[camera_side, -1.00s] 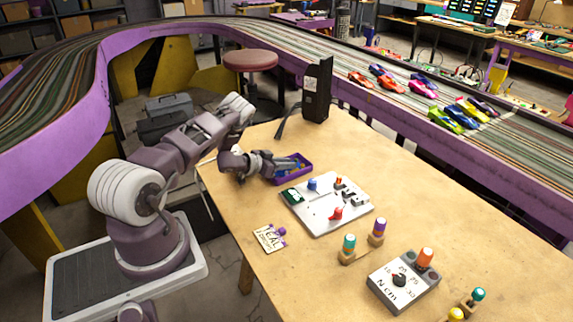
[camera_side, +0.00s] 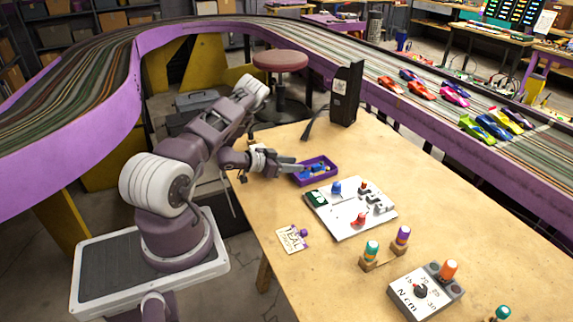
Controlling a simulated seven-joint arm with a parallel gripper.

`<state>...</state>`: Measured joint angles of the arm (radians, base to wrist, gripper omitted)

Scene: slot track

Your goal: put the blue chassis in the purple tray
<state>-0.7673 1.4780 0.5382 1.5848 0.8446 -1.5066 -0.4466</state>
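The purple tray (camera_side: 332,179) lies on the wooden table, left of the grey-white board. A small blue piece (camera_side: 318,168), which looks like the blue chassis, lies inside the tray with a bit of yellow beside it; its outline is too small to make out. My gripper (camera_side: 298,168) is low at the tray's left edge, with its fingertips pointing right toward the inside. The fingers are too small to show whether they are open or shut, and I see nothing clearly held between them.
The grey-white board (camera_side: 352,208) carries a blue knob, a red knob and small parts. Bit holders (camera_side: 385,250) and a torque dial box (camera_side: 425,290) stand nearer the camera. A black upright box (camera_side: 346,93) stands behind the tray.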

